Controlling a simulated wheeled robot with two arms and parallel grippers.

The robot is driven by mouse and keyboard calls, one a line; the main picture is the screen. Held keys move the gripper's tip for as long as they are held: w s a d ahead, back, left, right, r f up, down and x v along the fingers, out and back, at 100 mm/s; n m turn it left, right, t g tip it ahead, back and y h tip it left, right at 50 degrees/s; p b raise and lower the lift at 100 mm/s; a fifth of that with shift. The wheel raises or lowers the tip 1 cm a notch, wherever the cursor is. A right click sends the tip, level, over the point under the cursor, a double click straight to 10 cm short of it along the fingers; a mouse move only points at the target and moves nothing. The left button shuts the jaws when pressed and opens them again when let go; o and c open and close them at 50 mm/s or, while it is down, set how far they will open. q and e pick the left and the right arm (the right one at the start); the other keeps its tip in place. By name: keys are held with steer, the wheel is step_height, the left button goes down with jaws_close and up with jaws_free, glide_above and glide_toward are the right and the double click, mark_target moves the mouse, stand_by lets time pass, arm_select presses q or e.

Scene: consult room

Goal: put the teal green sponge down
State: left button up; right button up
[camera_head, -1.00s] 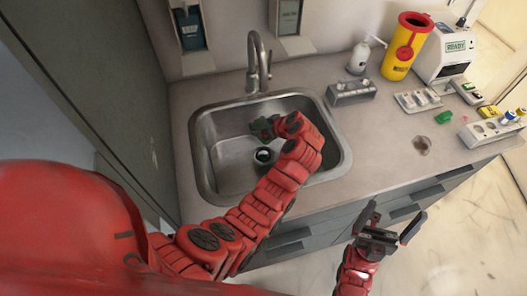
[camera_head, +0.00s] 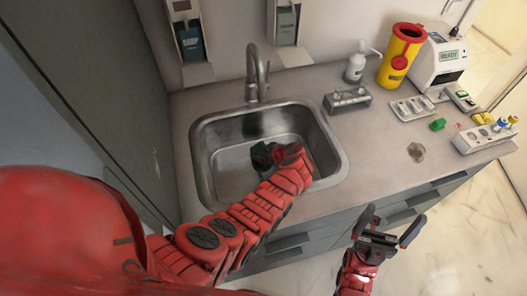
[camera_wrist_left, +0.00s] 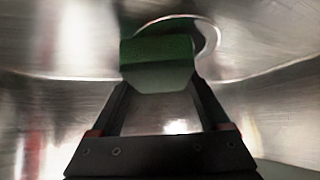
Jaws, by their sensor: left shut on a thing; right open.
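The teal green sponge (camera_wrist_left: 158,62) is between the fingertips of my left gripper (camera_wrist_left: 160,88), which is shut on it. In the head view my left gripper (camera_head: 264,154) is down inside the steel sink (camera_head: 228,170), and the sponge is mostly hidden there. The wrist view shows shiny sink metal around and behind the sponge, with a round rim (camera_wrist_left: 212,40) just beyond it. I cannot tell whether the sponge touches the sink floor. My right gripper (camera_head: 388,232) is open and empty, in front of the counter.
The faucet (camera_head: 256,72) rises behind the sink. On the counter to the right are a metal block (camera_head: 348,101), a white pump bottle (camera_head: 355,66), a yellow bin (camera_head: 400,58), a small green item (camera_head: 438,125) and a rack (camera_head: 485,136). The sink's left side is clear.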

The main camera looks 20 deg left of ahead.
arm_select(q)
steer(key=o, duration=1.1)
steer(key=shift+o, duration=0.2)
steer(key=shift+d, duration=0.1)
steer(key=shift+d+r, duration=0.2)
steer(key=shift+r, duration=0.05)
steer(key=b+v, duration=0.2)
steer(key=v, duration=0.3)
steer(key=shift+s+d+r, duration=0.45)
steer(key=shift+r, duration=0.2)
